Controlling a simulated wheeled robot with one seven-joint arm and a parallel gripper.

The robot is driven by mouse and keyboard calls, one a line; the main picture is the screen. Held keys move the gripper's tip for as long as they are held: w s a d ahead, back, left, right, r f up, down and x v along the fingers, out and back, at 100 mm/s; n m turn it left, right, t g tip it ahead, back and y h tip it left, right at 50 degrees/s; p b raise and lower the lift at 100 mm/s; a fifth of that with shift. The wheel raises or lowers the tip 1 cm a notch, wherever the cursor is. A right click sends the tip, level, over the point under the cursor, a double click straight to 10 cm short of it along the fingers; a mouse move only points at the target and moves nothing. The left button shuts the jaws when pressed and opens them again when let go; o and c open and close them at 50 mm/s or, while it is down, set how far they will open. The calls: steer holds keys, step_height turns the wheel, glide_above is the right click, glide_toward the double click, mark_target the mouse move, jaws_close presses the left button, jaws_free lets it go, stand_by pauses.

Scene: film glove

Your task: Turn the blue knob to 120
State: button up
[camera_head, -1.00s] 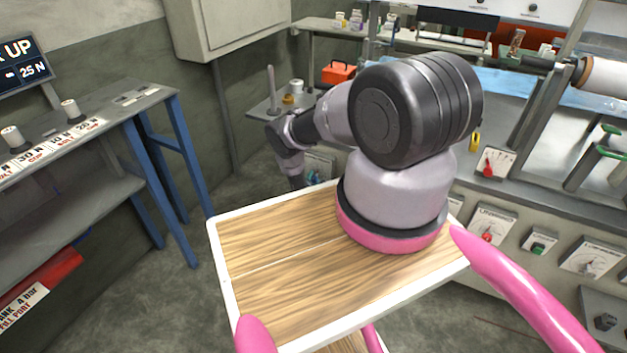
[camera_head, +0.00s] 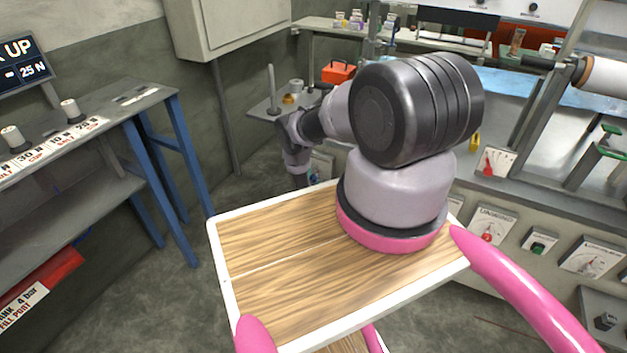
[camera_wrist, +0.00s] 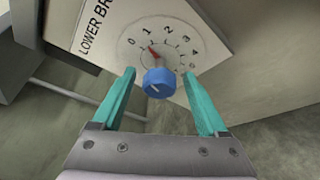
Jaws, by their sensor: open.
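The blue knob (camera_wrist: 159,82) sits on a white dial plate (camera_wrist: 105,28) marked "LOWER BR…" in the wrist view; the rest of the label is cut off. The dial numbers run from 0 upward, and a red pointer (camera_wrist: 153,54) stands between 0 and 1. My gripper (camera_wrist: 158,88) is open, with one teal finger on each side of the knob. Gaps show between the fingers and the knob. In the head view my arm hides the knob and my gripper's fingers.
A grey control bench with other dials (camera_head: 592,258) and a red knob (camera_head: 487,237) stands at the right. A blue-legged table (camera_head: 130,110) stands at the left. An orange toolbox (camera_head: 338,72) sits on a shelf at the back. Bare floor lies between.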

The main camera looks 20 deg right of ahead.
steer(key=v, duration=1)
steer(key=shift+s+a, duration=0.15)
steer(key=shift+s, duration=0.05)
steer(key=w+a+r+n+g+y, duration=0.1)
steer(key=w+a+n+g+y, duration=0.3)
steer(key=w+a+y, duration=0.45)
steer(key=s+d+r+n+g+h, duration=0.3)
steer(key=d+r+g, duration=0.4)
steer(key=d, duration=0.4)
steer(key=shift+t, duration=0.7)
steer(key=x, duration=0.9)
steer(key=shift+d+f, duration=0.1)
steer(key=shift+d, duration=0.25)
jaws_close()
